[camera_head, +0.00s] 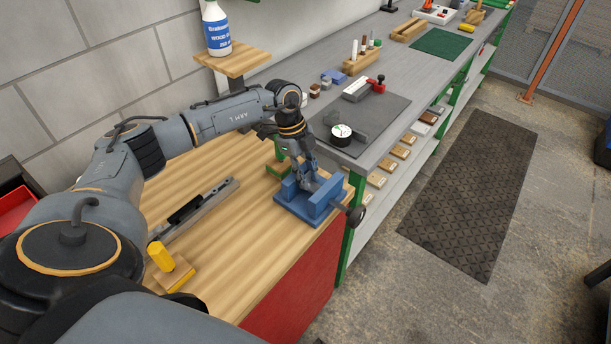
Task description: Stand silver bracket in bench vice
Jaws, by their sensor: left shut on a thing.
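The blue bench vice (324,198) stands near the front right corner of the wooden bench, its handle toward the right. My left gripper (309,178) points down directly over the vice, with its fingertips at the level of the jaws. It is shut on a small grey piece, apparently the silver bracket, which is mostly hidden by the fingers and the vice. I cannot tell whether the bracket touches the vice jaws or its floor. My right gripper is not in view.
A long grey rail with a black part (197,205) lies left of the vice. A yellow piece (161,256) on a wooden block is near the front. A white bottle (216,30) stands on a wooden shelf behind. A grey workbench with a dial gauge (341,132) adjoins at the right.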

